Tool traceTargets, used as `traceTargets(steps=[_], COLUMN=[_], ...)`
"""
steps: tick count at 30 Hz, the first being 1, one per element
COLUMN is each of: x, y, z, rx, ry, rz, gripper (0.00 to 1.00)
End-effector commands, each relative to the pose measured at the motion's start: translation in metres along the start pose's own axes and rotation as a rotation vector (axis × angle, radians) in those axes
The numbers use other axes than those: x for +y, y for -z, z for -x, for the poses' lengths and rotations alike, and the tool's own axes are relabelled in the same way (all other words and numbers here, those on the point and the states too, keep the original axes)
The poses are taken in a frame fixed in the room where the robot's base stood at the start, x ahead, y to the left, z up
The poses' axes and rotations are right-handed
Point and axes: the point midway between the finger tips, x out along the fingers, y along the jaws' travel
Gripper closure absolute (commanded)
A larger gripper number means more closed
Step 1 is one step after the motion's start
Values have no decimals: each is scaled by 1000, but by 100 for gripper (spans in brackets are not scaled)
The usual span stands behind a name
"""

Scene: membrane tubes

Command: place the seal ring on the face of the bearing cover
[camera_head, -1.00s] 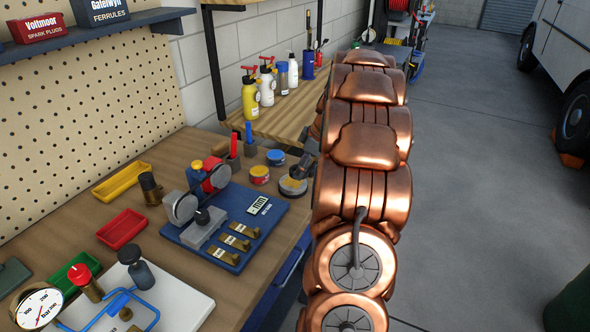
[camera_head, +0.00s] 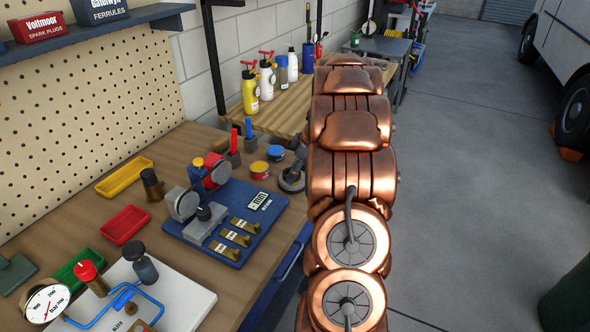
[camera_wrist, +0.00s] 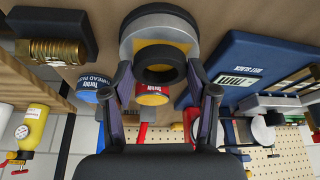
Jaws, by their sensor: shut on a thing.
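The seal ring, a thick black ring (camera_wrist: 160,76), is between the two fingertips of my gripper (camera_wrist: 160,68) in the wrist view. My gripper is shut on it. The bearing cover (camera_wrist: 160,24), a round grey piece with a pale face, lies directly behind the ring in that view, partly hidden by it. I cannot tell whether ring and cover touch. In the head view the cover (camera_head: 290,183) is on the bench beside my copper arm, with the dark end of my gripper (camera_head: 298,160) over it; the ring cannot be made out there.
A yellow tin (camera_head: 259,169) and a blue-lidded tin (camera_head: 276,153) stand close to the cover. A blue board (camera_head: 262,222) with a gauge and brass pieces lies nearby. A red tray (camera_head: 125,224) and yellow tray (camera_head: 124,177) are farther left. Open floor lies right.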

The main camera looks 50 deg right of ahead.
Motion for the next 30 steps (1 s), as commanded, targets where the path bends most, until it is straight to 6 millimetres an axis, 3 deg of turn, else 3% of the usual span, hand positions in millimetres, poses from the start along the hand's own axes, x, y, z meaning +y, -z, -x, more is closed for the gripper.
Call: traceTargets(steps=[3,4,11,25,30], x=[0,0,0,1,1], y=[-1,-1,-1,0,0], z=[-4,-3,-2,4,32], rx=[0,-1,-1,1,0], ry=[0,0,0,-2,-5], rz=[1,1,0,1,2], gripper=[65,40,17,17,17])
